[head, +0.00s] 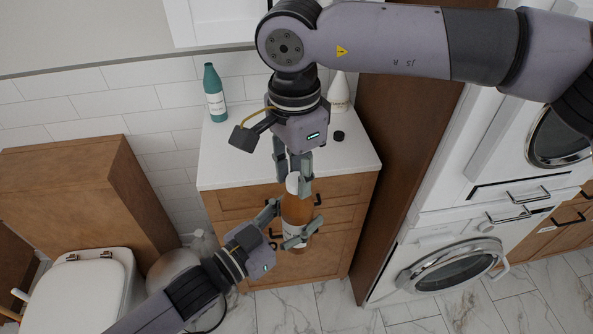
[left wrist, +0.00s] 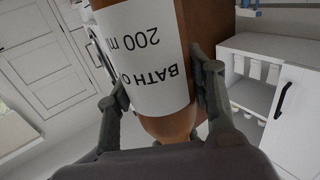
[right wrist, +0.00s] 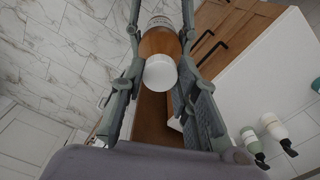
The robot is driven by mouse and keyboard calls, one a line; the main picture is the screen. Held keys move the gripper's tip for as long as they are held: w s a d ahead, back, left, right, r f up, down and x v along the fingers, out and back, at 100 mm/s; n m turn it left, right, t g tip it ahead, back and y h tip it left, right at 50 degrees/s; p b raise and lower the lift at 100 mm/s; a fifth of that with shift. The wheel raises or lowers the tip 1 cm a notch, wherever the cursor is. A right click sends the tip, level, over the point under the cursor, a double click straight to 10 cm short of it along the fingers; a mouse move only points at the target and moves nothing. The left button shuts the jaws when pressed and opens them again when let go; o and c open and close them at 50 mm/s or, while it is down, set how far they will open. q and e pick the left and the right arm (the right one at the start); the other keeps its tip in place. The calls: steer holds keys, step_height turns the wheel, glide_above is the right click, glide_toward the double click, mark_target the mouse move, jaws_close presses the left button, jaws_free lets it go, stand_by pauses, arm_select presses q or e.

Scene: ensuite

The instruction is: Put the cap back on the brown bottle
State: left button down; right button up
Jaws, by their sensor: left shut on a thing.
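The brown bottle (head: 296,211) stands roughly upright in the air in front of the cabinet, its white label facing my left wrist camera (left wrist: 145,55). My left gripper (head: 285,227) is shut around its body. The white cap (right wrist: 160,72) is at the bottle's top, in line with it; it also shows in the head view (head: 292,183). I cannot tell whether it is seated fully. My right gripper (head: 293,180) points down over the bottle, its fingers on either side of the cap with small gaps visible in the right wrist view.
A white counter (head: 230,165) on a wooden cabinet lies behind, with a teal bottle (head: 215,95), a white bottle (head: 340,92) and a small black round thing (head: 339,136). A toilet (head: 85,290) stands at left, and white laundry machines (head: 450,262) at right.

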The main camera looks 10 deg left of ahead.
jaws_close()
steer(key=m, duration=0.5)
steer(key=o, duration=0.6)
jaws_free()
step_height(320, 180, up, 12)
stand_by(0.3)
